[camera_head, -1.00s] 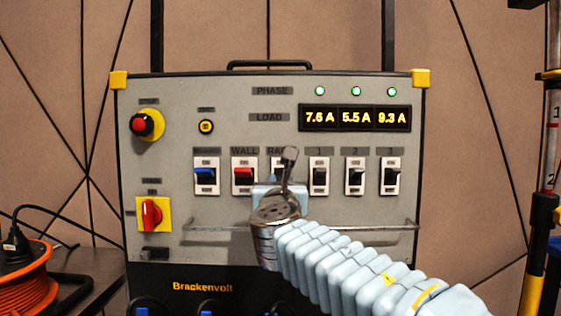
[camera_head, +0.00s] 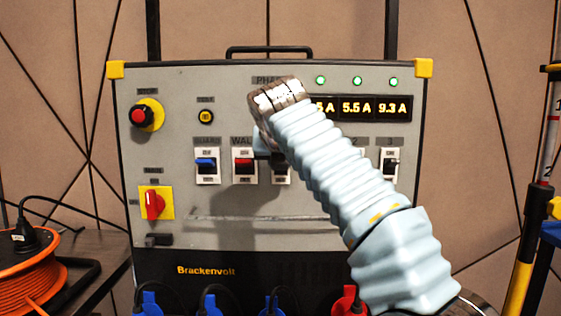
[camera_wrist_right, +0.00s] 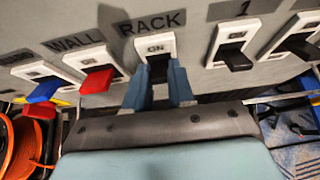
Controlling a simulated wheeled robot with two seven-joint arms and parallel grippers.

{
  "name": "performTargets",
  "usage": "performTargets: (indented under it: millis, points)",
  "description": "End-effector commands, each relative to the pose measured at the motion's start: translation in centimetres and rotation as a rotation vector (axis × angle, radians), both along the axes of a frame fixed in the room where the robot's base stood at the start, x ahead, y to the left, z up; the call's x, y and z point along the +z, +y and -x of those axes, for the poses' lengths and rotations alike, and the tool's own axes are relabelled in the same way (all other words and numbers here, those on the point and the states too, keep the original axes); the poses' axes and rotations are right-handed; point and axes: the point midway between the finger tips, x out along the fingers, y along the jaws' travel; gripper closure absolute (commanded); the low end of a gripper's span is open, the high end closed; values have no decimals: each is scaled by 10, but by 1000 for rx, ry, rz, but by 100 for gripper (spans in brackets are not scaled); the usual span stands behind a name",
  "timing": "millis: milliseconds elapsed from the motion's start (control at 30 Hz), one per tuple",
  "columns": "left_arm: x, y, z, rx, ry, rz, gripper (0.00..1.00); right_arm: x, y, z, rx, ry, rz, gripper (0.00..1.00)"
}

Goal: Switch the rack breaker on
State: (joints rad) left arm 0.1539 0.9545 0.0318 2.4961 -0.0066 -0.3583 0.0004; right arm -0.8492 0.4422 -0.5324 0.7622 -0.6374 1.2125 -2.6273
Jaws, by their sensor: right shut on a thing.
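The rack breaker is a black lever in a white plate, under the RACK label (camera_wrist_right: 152,22) in the right wrist view. An ON mark shows on the plate just above the lever. In the head view my right gripper (camera_head: 262,145) is at the panel, and its wrist hides the RACK label and most of the breaker (camera_head: 281,172). Whether the lever is up or down is unclear. My left gripper is out of view.
The red WALL breaker (camera_head: 244,165) and a blue breaker (camera_head: 206,165) are close on the left. Black breaker 1 (camera_wrist_right: 236,57) is close on the right. A thin rail (camera_head: 215,217) runs below them. An orange cable reel (camera_head: 28,270) stands at the left.

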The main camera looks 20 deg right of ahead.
Motion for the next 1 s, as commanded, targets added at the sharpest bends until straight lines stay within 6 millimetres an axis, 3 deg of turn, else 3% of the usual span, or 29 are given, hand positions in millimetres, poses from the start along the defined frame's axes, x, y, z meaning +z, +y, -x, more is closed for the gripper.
performTargets:
  millis: [767, 800, 933, 1000]
  points:
    - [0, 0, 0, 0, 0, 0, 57, 3, -1, -2, -2, 49, -13, 100]
    - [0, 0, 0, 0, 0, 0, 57, 3, -1, -2, -2, 49, -13, 71]
    - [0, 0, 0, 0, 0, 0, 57, 3, -1, -2, -2, 49, -13, 51]
    - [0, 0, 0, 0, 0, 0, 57, 2, -1, -2, -2, 49, -13, 51]
